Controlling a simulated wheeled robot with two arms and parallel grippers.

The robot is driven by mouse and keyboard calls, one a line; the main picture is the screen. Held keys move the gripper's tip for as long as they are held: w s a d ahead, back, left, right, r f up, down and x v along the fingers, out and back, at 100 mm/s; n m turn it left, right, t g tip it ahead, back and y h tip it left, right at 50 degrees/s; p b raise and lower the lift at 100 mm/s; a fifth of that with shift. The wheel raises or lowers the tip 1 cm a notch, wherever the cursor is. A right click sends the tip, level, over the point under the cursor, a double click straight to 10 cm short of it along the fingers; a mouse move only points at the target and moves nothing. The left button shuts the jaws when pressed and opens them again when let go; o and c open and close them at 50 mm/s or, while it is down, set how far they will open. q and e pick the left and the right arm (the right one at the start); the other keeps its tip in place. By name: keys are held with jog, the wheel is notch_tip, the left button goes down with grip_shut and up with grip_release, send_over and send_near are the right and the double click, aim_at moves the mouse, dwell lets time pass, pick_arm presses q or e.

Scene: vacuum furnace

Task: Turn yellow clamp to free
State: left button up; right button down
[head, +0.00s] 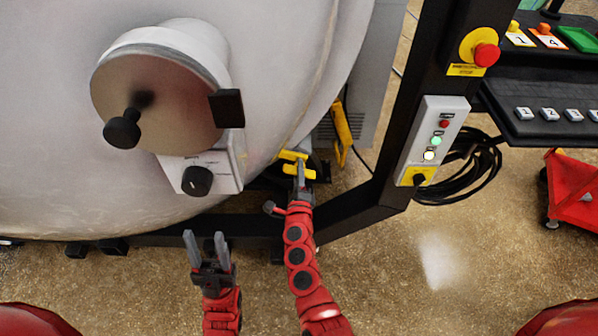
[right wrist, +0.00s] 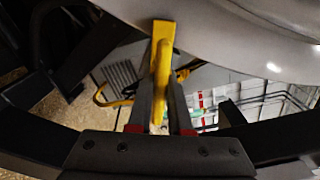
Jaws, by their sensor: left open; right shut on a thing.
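The yellow clamp (head: 291,156) sits low beside the big grey furnace body in the head view. In the right wrist view the yellow clamp (right wrist: 163,45) is a bar running down between my fingers. My right gripper (head: 301,172) is shut on the yellow clamp, with the fingers (right wrist: 160,112) on either side of it. Part of the clamp is hidden behind the fingers. My left gripper (head: 206,245) is open and empty, below the furnace and to the left of my right arm.
A second yellow handle-like part (head: 342,130) stands just right of the clamp. A black frame post (head: 408,125) carries a control box (head: 435,135) and a red stop button (head: 486,55). The round port cover (head: 160,95) and black knob (head: 197,181) project from the furnace.

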jog(key=n, duration=0.3)
jog(key=shift+r+p, duration=0.15)
jog(key=shift+p, duration=0.25)
jog(key=n+p, duration=0.2)
jog(key=n, duration=0.2)
jog(key=n+p, duration=0.3)
jog(key=n, duration=0.3)
jog(key=shift+f+n+p, duration=0.2)
jog(key=shift+n+p, duration=0.2)
jog(key=shift+n, duration=0.1)
jog(key=c, duration=0.8)
grip_release()
jog(key=shift+c, duration=0.2)
jog(key=s+b, duration=0.1)
jog(key=s, duration=1.6)
jog(key=shift+s, duration=0.2)
